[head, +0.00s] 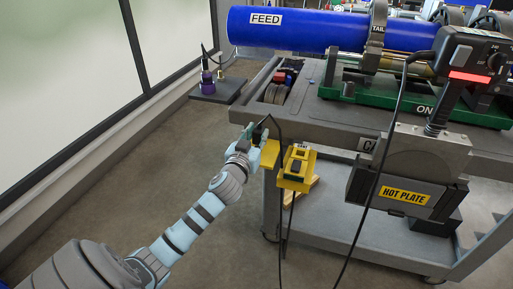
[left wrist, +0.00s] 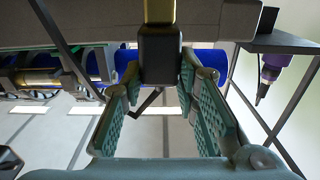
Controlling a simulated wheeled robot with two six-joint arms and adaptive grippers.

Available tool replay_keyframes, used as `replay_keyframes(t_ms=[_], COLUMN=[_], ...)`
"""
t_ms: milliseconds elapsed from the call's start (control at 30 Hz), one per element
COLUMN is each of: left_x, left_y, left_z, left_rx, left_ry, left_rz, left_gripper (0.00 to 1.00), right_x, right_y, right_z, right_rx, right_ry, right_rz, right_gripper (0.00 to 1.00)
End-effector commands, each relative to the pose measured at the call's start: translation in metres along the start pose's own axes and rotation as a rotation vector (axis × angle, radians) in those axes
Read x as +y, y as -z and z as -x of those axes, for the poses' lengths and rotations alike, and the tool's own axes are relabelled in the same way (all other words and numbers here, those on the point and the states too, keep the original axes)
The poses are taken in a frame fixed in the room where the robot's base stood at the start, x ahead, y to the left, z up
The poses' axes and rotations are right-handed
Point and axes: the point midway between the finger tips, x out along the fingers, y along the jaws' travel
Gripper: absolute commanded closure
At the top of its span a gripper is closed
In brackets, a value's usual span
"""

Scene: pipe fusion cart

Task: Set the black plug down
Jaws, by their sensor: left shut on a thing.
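My left gripper (head: 254,138) is shut on the black plug (head: 261,130), at the left front corner of the cart and just above a yellow bracket. In the left wrist view the black plug (left wrist: 160,55) sits between the two green padded fingertips. A yellow, brass-like piece (left wrist: 160,10) shows directly beyond the plug there. I cannot tell whether the plug touches the yellow bracket (head: 270,152). A black cable runs from the plug's area down beside the cart. My right gripper is not in view.
A yellow holder (head: 297,168) with a black block on it sits just right of the plug. The hot plate (head: 404,194) hangs at the cart's front, its cable looping down. The blue FEED pipe (head: 300,30) lies above the cart (head: 325,125). Open floor lies left.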

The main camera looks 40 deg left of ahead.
Motion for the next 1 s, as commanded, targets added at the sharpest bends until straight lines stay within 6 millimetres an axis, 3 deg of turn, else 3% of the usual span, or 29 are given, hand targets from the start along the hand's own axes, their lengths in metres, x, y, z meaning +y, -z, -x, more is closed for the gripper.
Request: replay_keyframes(t_ms=[33,100,400,433,567,867,1000], left_x=[0.0,0.0,0.0,0.0,0.0,0.0,0.0], left_y=[-0.017,-0.024,-0.024,-0.025,-0.024,-0.021,-0.022], left_z=[0.0,0.0,0.0,0.0,0.0,0.0,0.015], left_rx=[-0.002,0.0,0.0,0.0,0.0,0.0,-0.001], left_ry=[0.001,0.0,0.0,0.0,0.0,0.0,-0.001], left_rz=[0.0,0.0,0.0,0.0,0.0,0.0,-0.002], left_gripper=[1.0,1.0,1.0,0.71,0.52,0.52,0.52], right_x=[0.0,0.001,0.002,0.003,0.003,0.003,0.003], right_y=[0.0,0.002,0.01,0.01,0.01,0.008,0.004], right_z=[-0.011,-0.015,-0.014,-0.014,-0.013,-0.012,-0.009], right_rx=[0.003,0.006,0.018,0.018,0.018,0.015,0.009], right_ry=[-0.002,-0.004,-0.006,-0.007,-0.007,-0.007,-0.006], right_rz=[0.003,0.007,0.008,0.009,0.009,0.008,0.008], right_gripper=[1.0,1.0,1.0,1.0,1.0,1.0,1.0])
